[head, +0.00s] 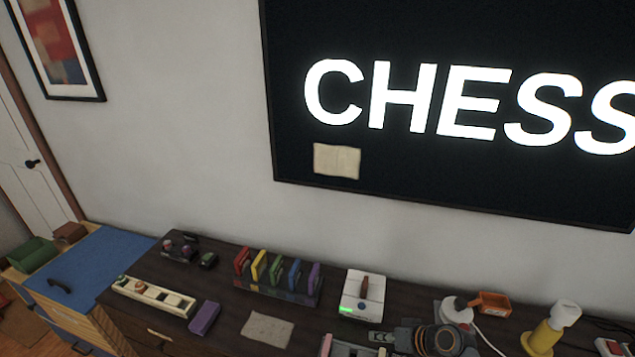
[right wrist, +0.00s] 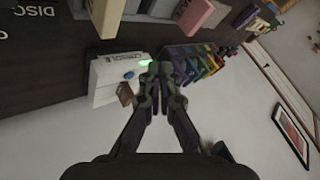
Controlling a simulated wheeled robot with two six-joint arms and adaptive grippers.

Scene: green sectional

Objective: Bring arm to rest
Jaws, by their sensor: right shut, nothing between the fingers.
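My right gripper (head: 381,338) shows at the bottom of the head view, just in front of the white console (head: 352,292) on the dark cabinet top. In the right wrist view the fingers of my right gripper (right wrist: 160,72) are together with nothing between them. The white console (right wrist: 104,74), with a blue button, a green light and a brown upright piece, is beside the fingertips there. I cannot tell how far the fingers are from it. My left gripper is not in view.
The dark cabinet top (head: 222,288) holds a rack of coloured cases (head: 277,278), a beige sheet (head: 267,329), a purple box (head: 204,318) and a yellow bottle (head: 549,332). A large dark screen (head: 440,175) reading "CHESS" hangs above. A blue-topped unit (head: 95,262) stands at left.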

